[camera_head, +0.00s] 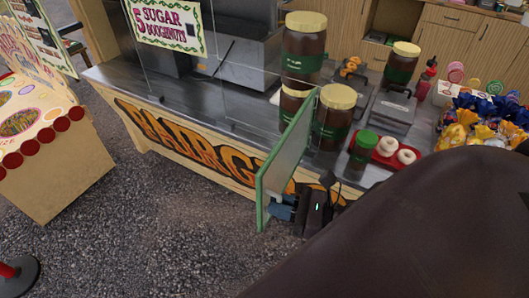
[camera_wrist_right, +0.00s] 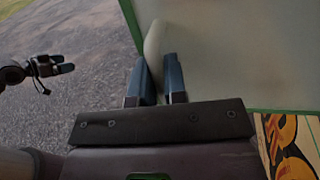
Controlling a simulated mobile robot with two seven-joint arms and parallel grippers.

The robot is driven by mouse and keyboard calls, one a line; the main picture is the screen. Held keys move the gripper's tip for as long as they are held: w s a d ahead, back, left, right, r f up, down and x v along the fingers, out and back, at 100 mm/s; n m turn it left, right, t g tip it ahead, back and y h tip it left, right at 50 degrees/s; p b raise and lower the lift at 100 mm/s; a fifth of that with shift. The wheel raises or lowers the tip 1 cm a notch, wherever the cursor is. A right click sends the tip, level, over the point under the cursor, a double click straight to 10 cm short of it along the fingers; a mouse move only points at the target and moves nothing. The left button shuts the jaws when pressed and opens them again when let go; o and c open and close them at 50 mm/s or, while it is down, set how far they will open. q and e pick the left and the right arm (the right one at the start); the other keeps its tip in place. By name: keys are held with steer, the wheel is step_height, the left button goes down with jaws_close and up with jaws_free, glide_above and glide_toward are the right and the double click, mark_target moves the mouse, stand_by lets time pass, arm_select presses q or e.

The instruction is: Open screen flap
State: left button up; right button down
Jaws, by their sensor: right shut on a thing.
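The screen flap (camera_head: 284,160) is a clear panel with a green frame. In the head view it stands upright and juts out from the counter front at an angle to it. It also fills the upper right of the right wrist view (camera_wrist_right: 235,55). My right gripper (camera_head: 281,207) is at the flap's lower outer corner. In the wrist view its blue fingers (camera_wrist_right: 160,78) are shut on a pale rounded handle (camera_wrist_right: 153,45) beside the green frame edge. My left gripper (camera_wrist_right: 52,66) shows small at the left of the wrist view, apart from the flap; its opening is unclear.
The counter (camera_head: 230,110) behind the flap holds brown jars (camera_head: 304,45), a red tray (camera_head: 388,160) and wrapped sweets (camera_head: 470,120). A sweets stall (camera_head: 60,175) stands left. Open gravel (camera_head: 180,245) lies in front. My dark arm blocks the lower right.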

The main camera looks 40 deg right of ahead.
arm_select(q)
steer(key=shift+s+d+f, duration=0.15)
steer(key=shift+s+f, duration=0.2)
steer(key=shift+s, duration=0.35)
arm_select(e)
steer(key=shift+v, duration=1.5)
steer(key=shift+s+a, duration=0.1)
steer(key=c, duration=1.2)
jaws_free()
arm_select(q)
steer(key=shift+w, duration=0.1)
steer(key=shift+s+f+b, duration=0.25)
steer(key=shift+f+b, duration=0.6)
steer(key=shift+f, duration=0.1)
arm_select(e)
steer(key=v, duration=1)
steer(key=shift+s+d, duration=0.25)
steer(key=shift+s, duration=0.1)
arm_select(q)
steer(key=shift+w, duration=0.1)
